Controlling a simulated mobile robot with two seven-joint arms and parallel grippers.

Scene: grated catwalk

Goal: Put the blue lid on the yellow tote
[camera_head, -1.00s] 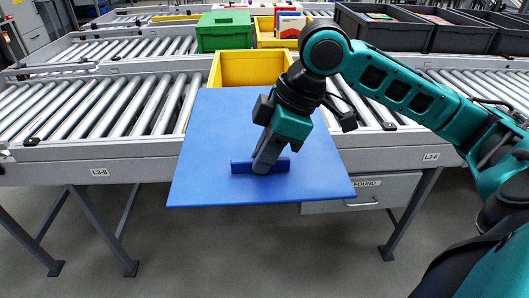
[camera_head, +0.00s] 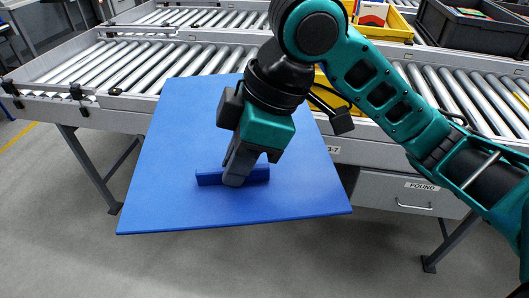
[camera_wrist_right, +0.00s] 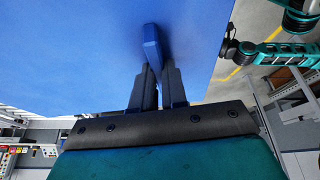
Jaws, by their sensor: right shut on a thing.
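The blue lid (camera_head: 180,130) is a large flat square with a raised bar handle (camera_head: 262,174) in its middle. My right gripper (camera_head: 235,178) is shut on that handle and holds the lid up in front of the conveyor, tilted toward me. In the right wrist view the fingers (camera_wrist_right: 158,85) pinch the handle (camera_wrist_right: 151,45) against the lid's blue face (camera_wrist_right: 80,50). The yellow tote (camera_head: 330,92) stands on the near conveyor behind the lid and my right arm, which hide most of it. My left gripper is not seen in the head view.
The roller conveyor (camera_head: 110,78) runs across behind the lid, with bare rollers to the left. A drawer marked FOUND (camera_head: 405,192) hangs below it. A yellow bin (camera_head: 385,22) and a dark crate (camera_head: 475,28) stand on the far line. The grey floor in front looks clear.

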